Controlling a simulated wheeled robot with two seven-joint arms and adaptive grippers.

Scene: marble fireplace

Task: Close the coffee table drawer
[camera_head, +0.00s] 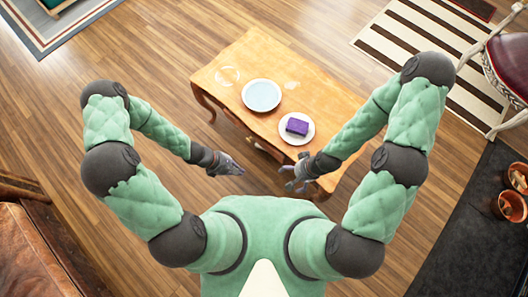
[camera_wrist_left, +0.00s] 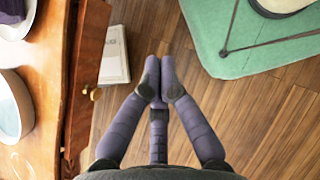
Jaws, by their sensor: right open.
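The wooden coffee table (camera_head: 320,88) stands in front of me with its long near side toward my grippers. In the left wrist view its top (camera_wrist_left: 40,95) fills the left edge. A brown drawer front (camera_wrist_left: 86,70) with a small round knob (camera_wrist_left: 96,94) runs along that side. How far the drawer stands out is hard to tell. My left gripper (camera_head: 238,169) is beside the near side, apart from it; its fingertips (camera_wrist_left: 161,68) are together with nothing between them, right of the knob. My right gripper (camera_head: 290,178) is open and empty near the table's near right corner.
On the table are a pale blue round dish (camera_head: 262,95) and a white plate (camera_head: 287,133) with a purple block (camera_head: 297,126). A pale flat box (camera_wrist_left: 115,55) lies beside the drawer front. Wooden floor (camera_wrist_left: 225,115) is clear right of my left gripper. A leather seat (camera_head: 30,255) is lower left.

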